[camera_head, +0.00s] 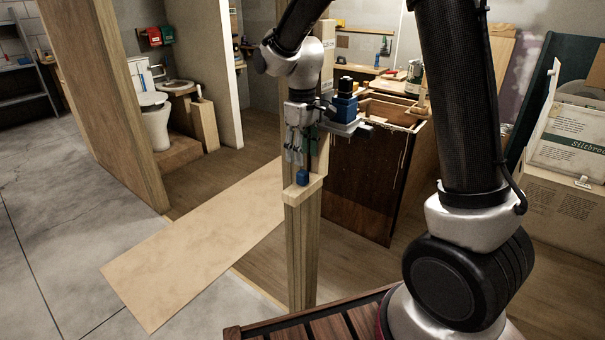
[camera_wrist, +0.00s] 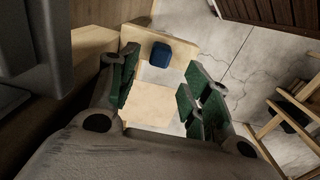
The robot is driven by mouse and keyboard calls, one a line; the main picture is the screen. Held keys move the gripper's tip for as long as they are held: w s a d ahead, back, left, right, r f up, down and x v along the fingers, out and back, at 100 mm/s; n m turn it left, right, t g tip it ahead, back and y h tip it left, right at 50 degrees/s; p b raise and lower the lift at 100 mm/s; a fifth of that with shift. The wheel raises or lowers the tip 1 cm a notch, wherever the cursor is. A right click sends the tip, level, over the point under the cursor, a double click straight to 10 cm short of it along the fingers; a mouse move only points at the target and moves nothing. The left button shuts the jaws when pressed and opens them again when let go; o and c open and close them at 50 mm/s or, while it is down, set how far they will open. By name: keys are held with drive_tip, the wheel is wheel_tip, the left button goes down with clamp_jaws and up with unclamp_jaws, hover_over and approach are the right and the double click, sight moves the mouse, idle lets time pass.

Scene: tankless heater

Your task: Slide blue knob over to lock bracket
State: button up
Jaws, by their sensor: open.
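The blue knob (camera_head: 303,178) sits on a pale wooden piece (camera_head: 310,190) fixed to an upright wooden post (camera_head: 303,250). I cannot tell whether this piece is the bracket itself.
A dark wooden cabinet (camera_head: 362,185) stands behind the post. A pale board (camera_head: 195,245) lies on the floor at left. A cardboard box (camera_head: 570,205) stands at right. A slatted wooden surface (camera_head: 310,328) is at the bottom. The concrete floor at left is open.

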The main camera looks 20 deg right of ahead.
sight(303, 172)
wheel_tip(303, 172, down, 7)
drive_tip(key=shift+f, duration=0.15)
